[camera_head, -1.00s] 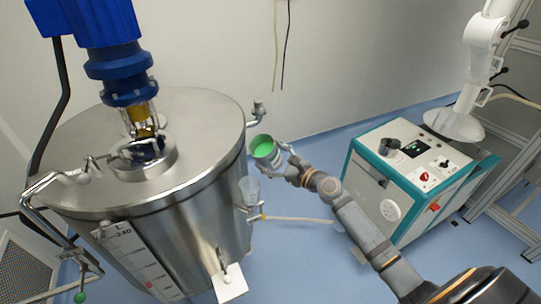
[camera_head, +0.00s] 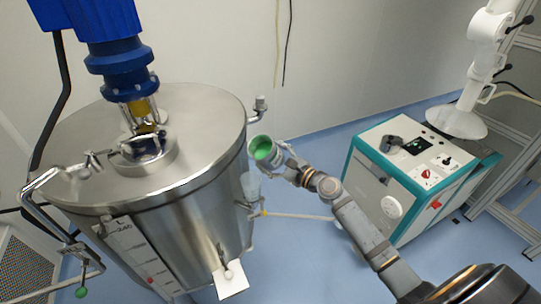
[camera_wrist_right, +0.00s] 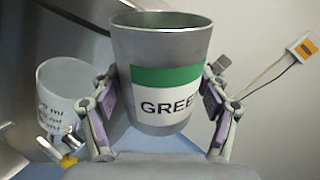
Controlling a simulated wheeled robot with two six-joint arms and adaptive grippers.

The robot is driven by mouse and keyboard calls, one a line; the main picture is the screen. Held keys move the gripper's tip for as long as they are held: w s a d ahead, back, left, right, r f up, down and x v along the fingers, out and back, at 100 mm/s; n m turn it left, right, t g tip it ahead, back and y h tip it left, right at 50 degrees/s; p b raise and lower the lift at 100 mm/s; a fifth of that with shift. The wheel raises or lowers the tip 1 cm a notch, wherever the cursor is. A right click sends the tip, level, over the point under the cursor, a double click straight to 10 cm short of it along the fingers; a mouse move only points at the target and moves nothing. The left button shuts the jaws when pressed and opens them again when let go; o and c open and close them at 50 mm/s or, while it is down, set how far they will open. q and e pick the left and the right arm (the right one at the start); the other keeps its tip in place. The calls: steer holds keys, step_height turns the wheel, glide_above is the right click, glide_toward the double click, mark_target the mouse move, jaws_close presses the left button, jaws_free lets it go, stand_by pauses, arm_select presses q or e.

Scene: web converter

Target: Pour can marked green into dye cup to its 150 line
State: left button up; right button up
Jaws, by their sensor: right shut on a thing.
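The can marked green (camera_head: 262,148) is a grey metal can with green liquid inside, seen from above in the head view. In the right wrist view the can (camera_wrist_right: 160,60) shows a white label reading "GREE" with a green band. My right gripper (camera_head: 281,156) is shut on its sides; both fingers also show in the right wrist view (camera_wrist_right: 158,112). The can looks slightly tilted. The dye cup (camera_head: 250,185) is clear, with ml markings in the right wrist view (camera_wrist_right: 68,95). It stands below and left of the can, beside the tank. My left gripper is out of view.
A large steel tank (camera_head: 190,200) with a level scale fills the left. A small valve (camera_head: 260,104) sticks out of its upper right side. A teal-and-white machine (camera_head: 400,180) stands at the right. Blue floor lies between them.

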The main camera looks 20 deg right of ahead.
steer(key=shift+d+f+n+b, duration=0.1)
steer(key=shift+f+n+b, duration=0.4)
steer(key=shift+n+b, duration=0.6)
steer(key=shift+d+f+n+b, duration=0.1)
steer(key=shift+f+n+b, duration=0.4)
steer(key=shift+n+b, duration=0.55)
stand_by(1.6)
steer(key=shift+a+r+n+b, duration=0.15)
steer(key=shift+r+n+b, duration=0.2)
steer(key=shift+r+n, duration=0.65)
stand_by(0.4)
steer(key=shift+f, duration=0.2)
